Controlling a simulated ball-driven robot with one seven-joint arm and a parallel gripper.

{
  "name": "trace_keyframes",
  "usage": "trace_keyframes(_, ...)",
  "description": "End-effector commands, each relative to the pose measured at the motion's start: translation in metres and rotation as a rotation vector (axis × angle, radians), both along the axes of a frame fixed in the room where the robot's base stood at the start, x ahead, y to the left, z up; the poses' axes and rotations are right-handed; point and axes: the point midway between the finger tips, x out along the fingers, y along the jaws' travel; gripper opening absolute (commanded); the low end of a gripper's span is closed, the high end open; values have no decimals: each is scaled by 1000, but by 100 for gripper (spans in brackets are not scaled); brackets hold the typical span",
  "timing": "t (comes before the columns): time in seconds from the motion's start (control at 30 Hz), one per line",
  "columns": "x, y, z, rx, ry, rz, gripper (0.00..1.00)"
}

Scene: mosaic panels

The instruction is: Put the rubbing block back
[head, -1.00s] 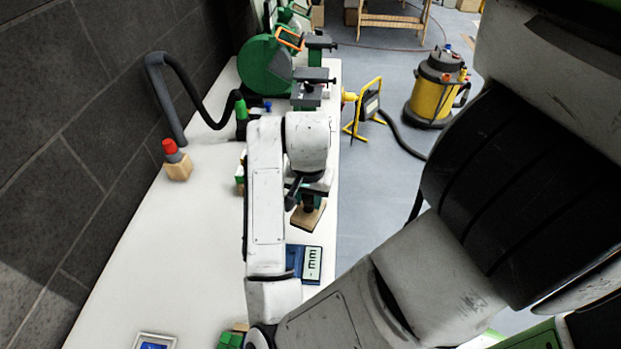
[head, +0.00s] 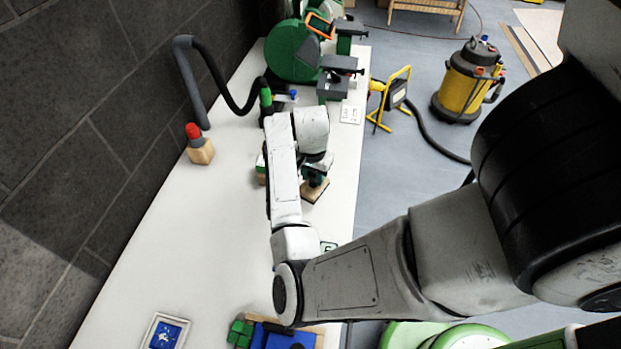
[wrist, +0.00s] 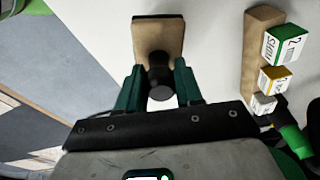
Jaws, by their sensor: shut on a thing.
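In the head view the block (head: 316,191) shows below my gripper (head: 314,176), over the right side of the white bench (head: 190,240). I cannot tell whether its underside touches the bench. My arm hides part of the bench around it.
A wooden strip (wrist: 255,60) with labelled blocks lies to the right in the wrist view. A wooden block with a red top (head: 199,150) stands by the wall. A small card (head: 351,114) lies near the vises.

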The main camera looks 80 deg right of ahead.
Motion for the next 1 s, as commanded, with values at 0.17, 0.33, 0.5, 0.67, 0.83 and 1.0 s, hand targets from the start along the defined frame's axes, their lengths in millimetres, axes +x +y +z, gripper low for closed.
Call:
trace_keyframes(0.17,7,-7,-12,0,0,0,2)
trace_keyframes(0.33,11,-11,-25,2,2,0,2)
trace_keyframes(0.5,11,-11,-45,0,2,1,2)
trace_keyframes(0.67,11,-11,-48,-2,0,0,2)
trace_keyframes(0.83,11,-11,-49,-2,0,0,2)
trace_keyframes(1.0,11,-11,-51,-1,0,0,42)
